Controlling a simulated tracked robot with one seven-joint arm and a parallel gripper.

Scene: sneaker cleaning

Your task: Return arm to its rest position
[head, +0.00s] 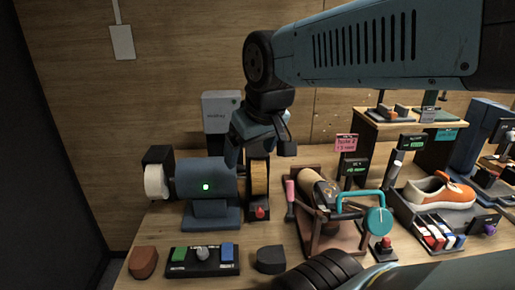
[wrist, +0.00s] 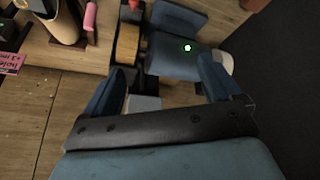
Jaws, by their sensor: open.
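My arm (head: 380,45) reaches in from the upper right of the head view, bent down at its left end. The blue machine with a green light (wrist: 185,55) lies beyond the fingertips there. A tan wheel (head: 259,178) sits at the machine's right, below the gripper; it also shows in the wrist view (wrist: 127,44).
An orange and white sneaker (head: 440,191) sits in a grey tray at right. A clamp stand with a teal handle (head: 378,220) is at centre. A control box (head: 203,258) lies at the front. A grey box (head: 220,110) is behind the gripper. A wooden shelf (head: 395,120) stands right.

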